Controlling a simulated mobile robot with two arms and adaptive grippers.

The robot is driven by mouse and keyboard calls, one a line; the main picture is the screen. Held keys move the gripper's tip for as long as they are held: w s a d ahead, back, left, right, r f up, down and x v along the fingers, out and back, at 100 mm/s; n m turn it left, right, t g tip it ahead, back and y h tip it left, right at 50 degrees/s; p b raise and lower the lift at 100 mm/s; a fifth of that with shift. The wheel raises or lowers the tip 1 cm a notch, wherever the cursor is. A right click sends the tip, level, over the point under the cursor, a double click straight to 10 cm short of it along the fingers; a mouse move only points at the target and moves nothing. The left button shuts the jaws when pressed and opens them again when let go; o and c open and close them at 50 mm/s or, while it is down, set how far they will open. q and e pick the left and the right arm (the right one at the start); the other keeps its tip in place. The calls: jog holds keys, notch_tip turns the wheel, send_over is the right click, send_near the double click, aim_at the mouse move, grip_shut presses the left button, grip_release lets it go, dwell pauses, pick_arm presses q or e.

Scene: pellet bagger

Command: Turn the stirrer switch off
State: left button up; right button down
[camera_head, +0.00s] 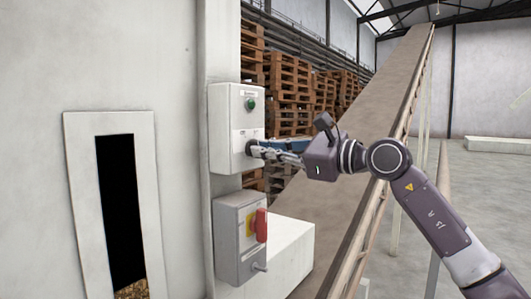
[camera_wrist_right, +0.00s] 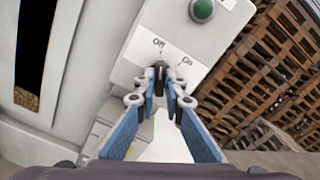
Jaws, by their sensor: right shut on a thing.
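The stirrer switch is a black rotary knob (camera_wrist_right: 159,72) on the front of a white control box (camera_head: 222,128). The labels Off and On stand above it in the right wrist view, Off to the left and On to the right. My right gripper (camera_head: 258,149) reaches the lower part of the box from the right. Its fingertips (camera_wrist_right: 159,84) are shut on the knob, one on each side. The fingers hide much of the knob, so its exact setting is hard to read. My left gripper is in neither view.
A green button (camera_head: 250,104) sits above the knob on the same box. Below hangs a grey box with a red handle (camera_head: 261,225). A sloping conveyor (camera_head: 365,120) runs behind my right arm. Pallet stacks (camera_head: 290,85) stand behind. A wall slot (camera_head: 122,210) is at left.

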jog(key=shift+n, duration=0.3)
jog(key=c, duration=2)
grip_release()
jog(key=v, duration=1.2)
